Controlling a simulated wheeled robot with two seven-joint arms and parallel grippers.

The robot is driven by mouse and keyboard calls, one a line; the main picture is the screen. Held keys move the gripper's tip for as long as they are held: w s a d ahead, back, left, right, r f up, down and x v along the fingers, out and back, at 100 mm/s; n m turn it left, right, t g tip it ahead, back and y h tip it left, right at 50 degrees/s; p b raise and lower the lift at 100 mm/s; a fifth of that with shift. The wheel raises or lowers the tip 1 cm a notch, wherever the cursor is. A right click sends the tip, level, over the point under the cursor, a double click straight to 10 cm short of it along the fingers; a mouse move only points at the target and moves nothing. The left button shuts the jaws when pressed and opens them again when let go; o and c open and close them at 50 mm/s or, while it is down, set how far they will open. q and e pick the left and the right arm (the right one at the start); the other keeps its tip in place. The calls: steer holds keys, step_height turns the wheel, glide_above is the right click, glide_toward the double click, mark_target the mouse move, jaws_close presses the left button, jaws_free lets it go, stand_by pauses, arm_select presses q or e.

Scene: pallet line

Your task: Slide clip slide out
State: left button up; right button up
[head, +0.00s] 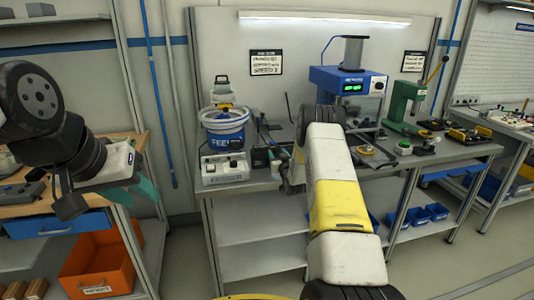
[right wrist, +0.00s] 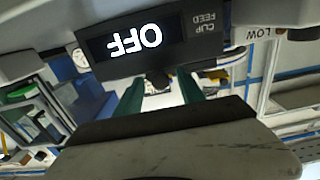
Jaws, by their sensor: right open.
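In the right wrist view a dark panel (right wrist: 90,47) shows the word OFF in lit letters and a CLIP FEED label, both upside down. A small dark knob (right wrist: 157,80) sits at the panel's edge. My right gripper (right wrist: 161,88) is open, with one green finger on each side of the knob. I cannot tell whether either finger touches it.
The bench (head: 240,187) holds a blue feeder bowl (head: 224,118), a grey control box (head: 225,168), a blue machine with a green display (head: 347,82) and a green press (head: 402,105). An orange crate (head: 97,265) stands low at the left.

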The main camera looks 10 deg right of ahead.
steer(key=shift+w, duration=0.3)
jaws_close()
stand_by(1.3)
